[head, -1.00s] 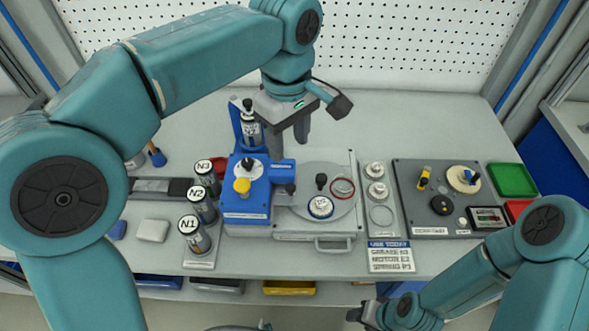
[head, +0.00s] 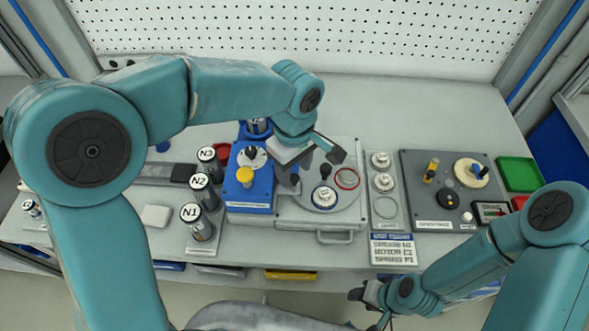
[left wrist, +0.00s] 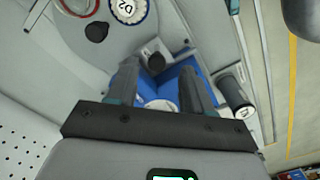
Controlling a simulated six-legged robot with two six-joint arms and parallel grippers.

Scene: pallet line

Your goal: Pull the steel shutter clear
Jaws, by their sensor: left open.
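My left gripper (head: 288,183) is open, pointing down at the right side of the blue block (head: 248,201). A small grey metal piece (left wrist: 151,46) by that knob, at the edge of the blue block, looks like the steel shutter. Its full shape is hidden by the fingers, and I cannot tell whether they touch the knob. My right gripper (head: 368,296) is low at the front, away from the block; its jaws are too small to read.
A round plate (head: 300,196) with a white-capped part (head: 324,197), a black knob (head: 326,170) and a red ring (head: 347,178) lies right of the block. Cylinders N1 (head: 195,227), N2 (head: 204,193) and N3 (head: 209,160) stand left. A dark tray (head: 427,214) is farther right.

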